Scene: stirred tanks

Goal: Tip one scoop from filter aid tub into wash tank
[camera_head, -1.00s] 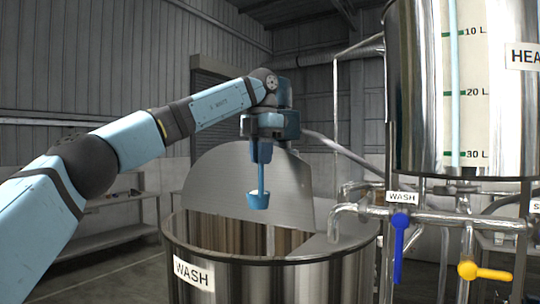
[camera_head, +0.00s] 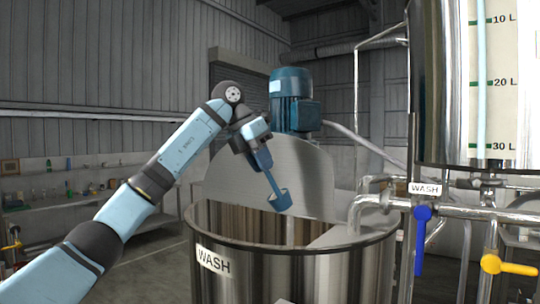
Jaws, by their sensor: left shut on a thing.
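The wash tank (camera_head: 300,270) is a round steel vessel with a WASH label, its front half open and a raised lid (camera_head: 240,175) standing behind the opening. My left gripper (camera_head: 260,160) is shut on the handle of a blue scoop (camera_head: 280,200). The scoop hangs over the tank opening, tilted, with its cup at the lower right end of the handle. I cannot see inside the cup, and no powder shows falling. The filter aid tub is not in view. My right gripper is not in view.
A blue motor (camera_head: 293,98) stands behind the lid. Pipes with a blue valve handle (camera_head: 422,240) and a yellow valve handle (camera_head: 508,266) run at the right, below a steel tank with a level gauge (camera_head: 487,80). Shelves (camera_head: 75,190) stand at the back left.

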